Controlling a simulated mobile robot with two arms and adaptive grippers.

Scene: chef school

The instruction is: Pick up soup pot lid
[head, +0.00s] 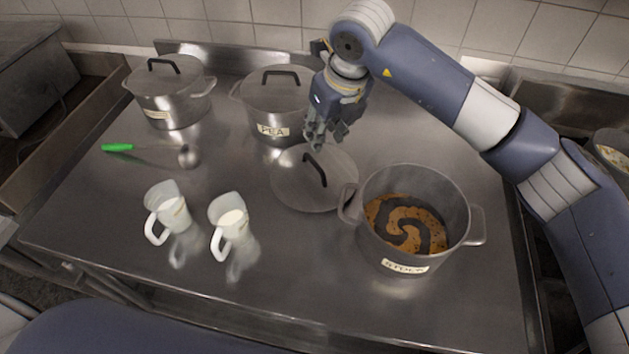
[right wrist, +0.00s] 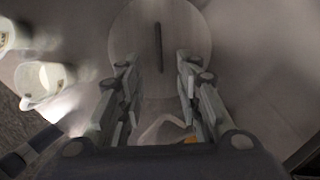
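A round grey metal lid (head: 291,191) with a dark bar handle (head: 316,169) lies flat on the steel table, just left of an open labelled soup pot (head: 400,178). That pot holds orange-brown soup with a dark swirl. My right gripper (head: 322,142) is above the lid's far edge, pointing down. In the right wrist view the lid (right wrist: 134,35) lies ahead, its handle (right wrist: 158,47) pointing lengthwise between the fingers. My right gripper (right wrist: 154,68) is open there with nothing between its fingertips. My left gripper is not in view.
A lidded pot labelled PEA (head: 262,105) stands behind the lid, and another lidded pot (head: 178,101) at the back left. Two white jugs (head: 167,208) (head: 229,222) stand left of the lid. A green-handled ladle (head: 118,147) lies farther left. The table's front (head: 300,285) is clear.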

